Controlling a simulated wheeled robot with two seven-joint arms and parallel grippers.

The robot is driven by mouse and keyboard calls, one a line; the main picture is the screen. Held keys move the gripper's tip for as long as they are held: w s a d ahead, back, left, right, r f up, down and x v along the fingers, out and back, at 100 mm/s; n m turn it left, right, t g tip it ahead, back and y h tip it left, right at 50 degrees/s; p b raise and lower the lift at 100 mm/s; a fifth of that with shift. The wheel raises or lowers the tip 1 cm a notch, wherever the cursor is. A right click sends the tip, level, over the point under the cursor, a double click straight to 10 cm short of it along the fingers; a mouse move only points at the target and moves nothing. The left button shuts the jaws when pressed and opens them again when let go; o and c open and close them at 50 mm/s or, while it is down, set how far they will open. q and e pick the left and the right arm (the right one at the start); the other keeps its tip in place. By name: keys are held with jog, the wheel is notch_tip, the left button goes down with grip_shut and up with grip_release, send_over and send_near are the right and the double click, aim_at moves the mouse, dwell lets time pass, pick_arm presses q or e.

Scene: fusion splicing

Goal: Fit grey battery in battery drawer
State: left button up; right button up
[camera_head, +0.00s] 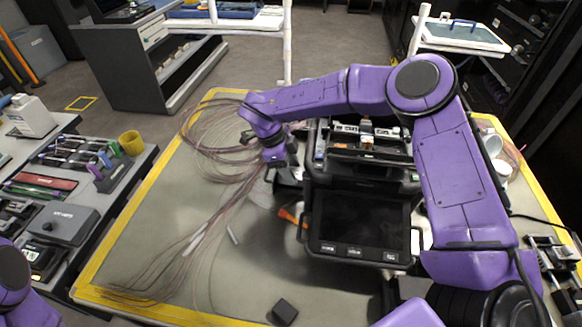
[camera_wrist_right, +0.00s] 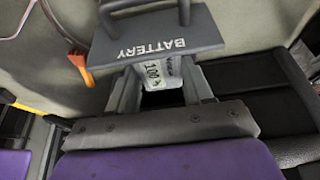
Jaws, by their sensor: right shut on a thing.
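My right gripper (camera_wrist_right: 158,80) points down at the left side of the black splicer (camera_head: 358,215). In the right wrist view its two fingers close on the sides of a small grey block with a white "100" label, which looks like the grey battery (camera_wrist_right: 160,72). The battery drawer's (camera_wrist_right: 205,30) grey front, with upside-down "BATTERY" lettering and a handle, lies right against the battery and hides its far part. I cannot tell how deep the battery sits. In the head view the gripper (camera_head: 275,157) covers the battery. My left gripper is out of view.
An orange-handled tool (camera_head: 290,216) lies beside the splicer. Thin fibre coils (camera_head: 215,130) spread over the mat's left part. A small dark block (camera_head: 285,311) lies at the mat's front edge. A side bench (camera_head: 75,215) with tools and a yellow cup (camera_head: 131,142) stands left.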

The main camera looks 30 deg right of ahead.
dwell(0.7)
jog(key=o, duration=1.5)
jog(key=shift+f, duration=0.1)
jog(key=v, duration=1)
jog(key=shift+w+a+r, duration=0.1)
jog(key=shift+r, duration=0.15)
